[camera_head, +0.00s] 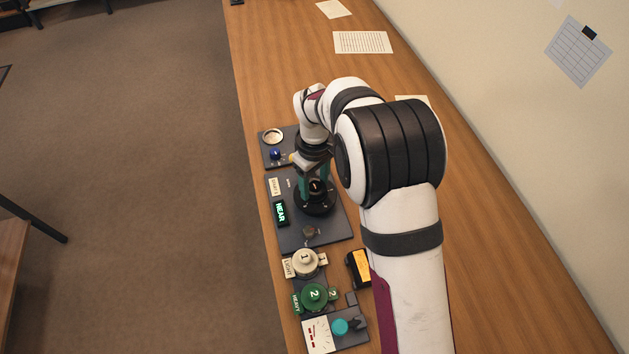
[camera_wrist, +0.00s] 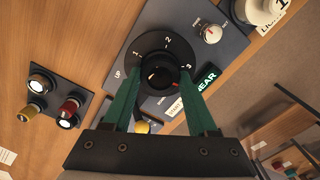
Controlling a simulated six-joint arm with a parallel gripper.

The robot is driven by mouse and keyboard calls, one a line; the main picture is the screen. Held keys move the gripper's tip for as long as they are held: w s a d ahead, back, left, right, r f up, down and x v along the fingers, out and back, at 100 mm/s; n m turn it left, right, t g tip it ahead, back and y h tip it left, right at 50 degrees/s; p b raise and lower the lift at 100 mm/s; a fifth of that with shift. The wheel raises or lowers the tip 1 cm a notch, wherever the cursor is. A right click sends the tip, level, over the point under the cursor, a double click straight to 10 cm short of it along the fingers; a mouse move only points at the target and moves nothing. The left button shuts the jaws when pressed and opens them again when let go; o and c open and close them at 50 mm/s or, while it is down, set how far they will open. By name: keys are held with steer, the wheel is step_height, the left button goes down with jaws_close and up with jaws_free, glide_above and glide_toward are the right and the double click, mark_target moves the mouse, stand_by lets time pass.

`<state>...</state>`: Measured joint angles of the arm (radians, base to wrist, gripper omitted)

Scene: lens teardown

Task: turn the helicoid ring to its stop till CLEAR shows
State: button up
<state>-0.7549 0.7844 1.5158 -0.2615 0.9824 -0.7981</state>
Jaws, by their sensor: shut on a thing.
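The helicoid ring is the black round part (camera_wrist: 160,72) in the middle of a black dial (camera_wrist: 141,46) marked 1, 2 and 3 in the wrist view. A red mark shows at its lower right, toward the 3. In the head view the black dial (camera_head: 316,205) sits on a dark grey plate (camera_head: 300,239), partly hidden by my gripper. My gripper (camera_wrist: 162,80) has its green fingers shut on the ring from both sides, pointing down in the head view (camera_head: 316,184). The lit display (camera_head: 280,213) reads NEAR in green; it also shows in the wrist view (camera_wrist: 206,78).
A small knob (camera_head: 310,232) stands on the same plate. Nearer lie a white disc marked 1 (camera_head: 305,262), a green disc marked 2 (camera_head: 314,296), a yellow-black box (camera_head: 359,267) and a teal knob (camera_head: 340,326). A lamp plate (camera_wrist: 53,95) lies beyond. Wood right of the plates is mostly clear.

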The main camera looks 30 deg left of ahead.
mark_target(316, 186)
steer(key=m, duration=0.4)
steer(key=shift+m, duration=0.3)
steer(key=m, duration=0.3)
steer(key=shift+w+m, duration=0.1)
steer(key=shift+m, duration=0.3)
steer(key=m, duration=0.4)
steer(key=shift+m, duration=1.8)
steer(key=shift+d+m, duration=0.1)
steer(key=shift+m, duration=0.2)
steer(key=o, duration=1.4)
step_height(316, 186, up, 16)
steer(key=shift+f, duration=0.1)
